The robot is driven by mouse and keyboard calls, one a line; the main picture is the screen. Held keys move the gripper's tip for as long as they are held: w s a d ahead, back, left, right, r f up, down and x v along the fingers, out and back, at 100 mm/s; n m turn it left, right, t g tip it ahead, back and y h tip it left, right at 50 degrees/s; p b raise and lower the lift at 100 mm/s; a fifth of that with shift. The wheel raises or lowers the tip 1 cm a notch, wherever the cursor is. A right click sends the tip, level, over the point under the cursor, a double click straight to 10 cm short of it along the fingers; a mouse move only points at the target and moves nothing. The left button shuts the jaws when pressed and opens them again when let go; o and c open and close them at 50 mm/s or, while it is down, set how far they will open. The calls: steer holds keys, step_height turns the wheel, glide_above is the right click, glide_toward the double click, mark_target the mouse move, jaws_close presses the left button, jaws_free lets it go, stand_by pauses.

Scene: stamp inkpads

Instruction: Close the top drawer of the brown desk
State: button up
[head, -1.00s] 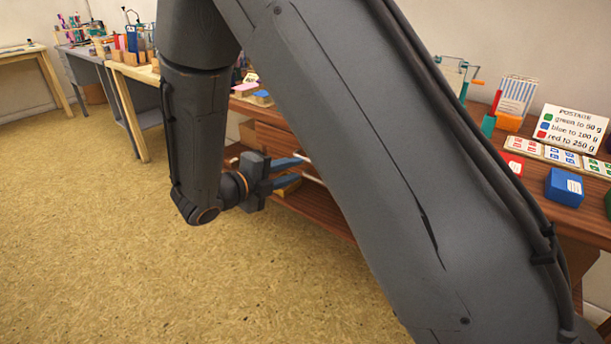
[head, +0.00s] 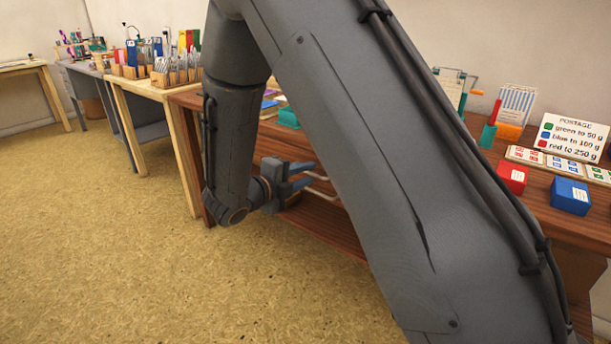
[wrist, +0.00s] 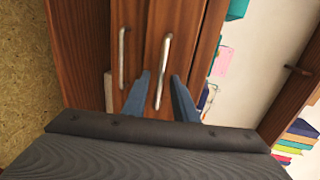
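The brown desk (head: 187,100) stands along the wall, largely hidden behind my arm in the head view. In the wrist view, which is turned sideways, two wooden drawer fronts each carry a long metal handle. The top drawer's handle (wrist: 163,70) is on the right, nearer the desk top; the lower handle (wrist: 123,58) is on the left. My gripper (wrist: 160,88) is open and points at the desk front. Its blue fingers appear on either side of the top handle; contact cannot be told. In the head view my gripper (head: 303,177) is low beside the desk front. Whether the drawer stands out is unclear.
On the desk top are a red box (head: 512,177), a blue box (head: 570,196), a postage sign (head: 572,136) and a teal item (head: 289,118). A light wooden table (head: 146,86) with tool holders adjoins it. The floor (head: 110,240) on the left is clear.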

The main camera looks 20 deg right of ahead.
jaws_close()
stand_by(1.3)
